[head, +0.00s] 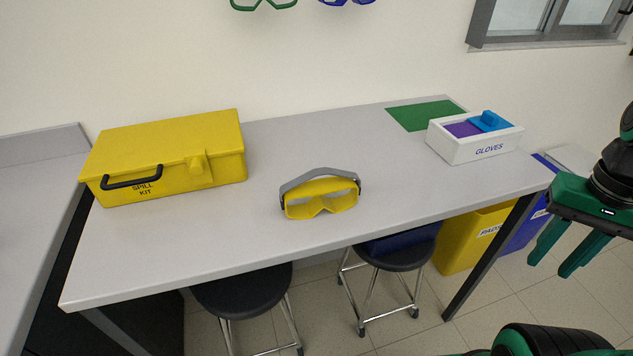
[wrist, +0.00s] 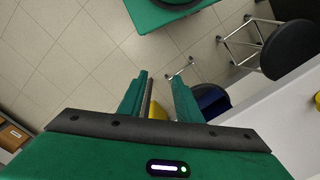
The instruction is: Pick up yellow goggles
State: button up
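The yellow goggles (head: 322,198), with a grey strap, rest on the grey table (head: 400,190) near its middle, toward the front edge. My gripper (head: 561,261) is at the right, off the table's right end and well apart from the goggles. Its two green fingers are spread with nothing between them. The wrist view also shows the gripper (wrist: 158,78) open, pointing over the floor. A small yellow piece at that view's right edge may be the goggles, but too little shows to tell.
A yellow spill kit box (head: 170,160) stands at the table's left. A white gloves box (head: 474,143) and green mat (head: 425,115) are at the right. Dark stools (head: 243,290) stand at the front edge. Yellow (head: 465,245) and blue bins stand below the right end.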

jog(key=shift+w+d, duration=0.1)
jog(key=shift+d, duration=0.15)
